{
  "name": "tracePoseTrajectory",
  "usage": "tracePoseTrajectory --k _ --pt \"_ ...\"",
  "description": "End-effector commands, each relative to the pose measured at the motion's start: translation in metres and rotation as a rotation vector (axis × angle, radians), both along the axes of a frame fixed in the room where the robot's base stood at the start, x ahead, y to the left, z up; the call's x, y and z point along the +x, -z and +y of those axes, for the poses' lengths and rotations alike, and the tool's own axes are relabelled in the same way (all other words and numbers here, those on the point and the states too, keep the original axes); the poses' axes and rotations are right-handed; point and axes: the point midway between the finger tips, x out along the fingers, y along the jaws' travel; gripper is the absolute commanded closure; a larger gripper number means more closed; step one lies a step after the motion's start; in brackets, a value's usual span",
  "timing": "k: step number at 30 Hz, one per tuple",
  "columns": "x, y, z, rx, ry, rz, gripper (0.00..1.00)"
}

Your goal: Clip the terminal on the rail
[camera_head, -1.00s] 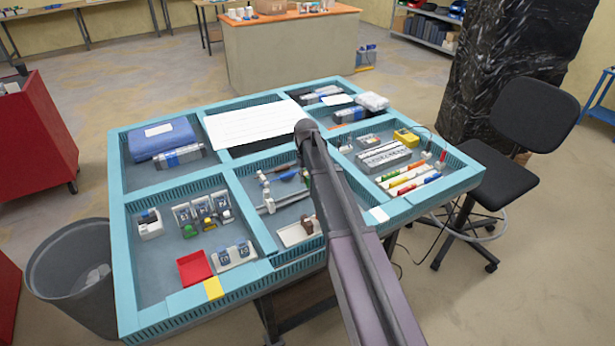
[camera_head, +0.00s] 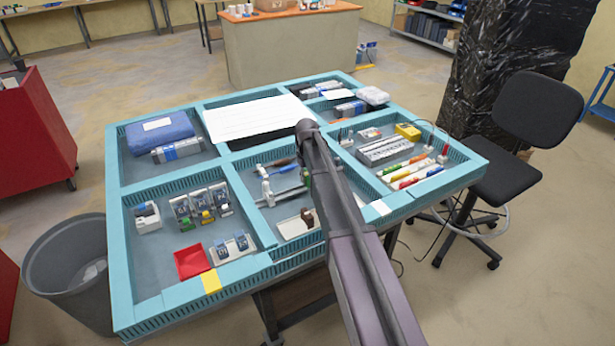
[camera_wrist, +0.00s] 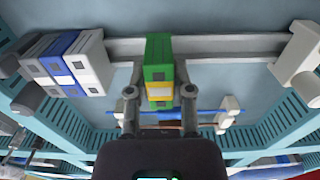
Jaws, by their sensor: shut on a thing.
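In the wrist view my gripper (camera_wrist: 159,92) is shut on a green and yellow terminal (camera_wrist: 158,52), with one finger on each side of it. The terminal overlaps the grey rail (camera_wrist: 220,46) in this view; I cannot tell whether it touches the rail or is seated on it. Grey, blue and white terminals (camera_wrist: 66,64) stand in a row at the rail's left, apart from the held one. A white end piece (camera_wrist: 297,56) sits at the rail's right.
The rail lies in a front middle compartment of a blue divided table (camera_head: 118,250). A white tray (camera_head: 292,228) is in front of it. A red tray (camera_head: 191,262) and several small parts lie in the front left compartment. Bare rail shows right of the held terminal.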

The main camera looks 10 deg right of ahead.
Motion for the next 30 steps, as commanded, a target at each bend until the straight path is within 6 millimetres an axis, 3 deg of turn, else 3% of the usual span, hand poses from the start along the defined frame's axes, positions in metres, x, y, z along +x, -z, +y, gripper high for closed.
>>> tracePoseTrajectory --k 30 --pt "0.0003 0.0053 -0.001 0.0 0.001 0.0 1.0"
